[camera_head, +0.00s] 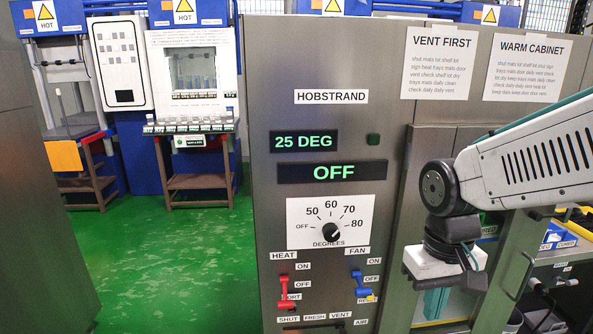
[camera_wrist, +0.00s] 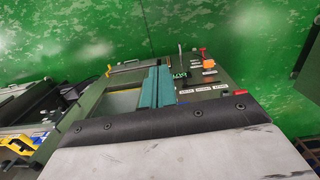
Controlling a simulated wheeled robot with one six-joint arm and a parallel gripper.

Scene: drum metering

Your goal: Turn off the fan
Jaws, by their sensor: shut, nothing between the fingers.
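The fan switch (camera_head: 362,284) is a blue lever under the FAN label on the steel HOBSTRAND panel (camera_head: 262,200). ON and OFF labels stand to its right, with the lever beside and below OFF; I cannot tell its setting for sure. My gripper (camera_head: 436,303) hangs to the right of the lever, apart from it, with teal fingers pointing down. In the wrist view my gripper's teal fingers (camera_wrist: 157,87) are together and empty. The panel's far side and small labels show beyond them; the blue lever is not clear there.
A red HEAT lever (camera_head: 283,290) is left of the fan switch. Above are a dial (camera_head: 331,232) and a display (camera_head: 332,172) reading OFF. A vertical door handle (camera_head: 513,268) stands right of my gripper. Open green floor (camera_head: 175,270) lies left.

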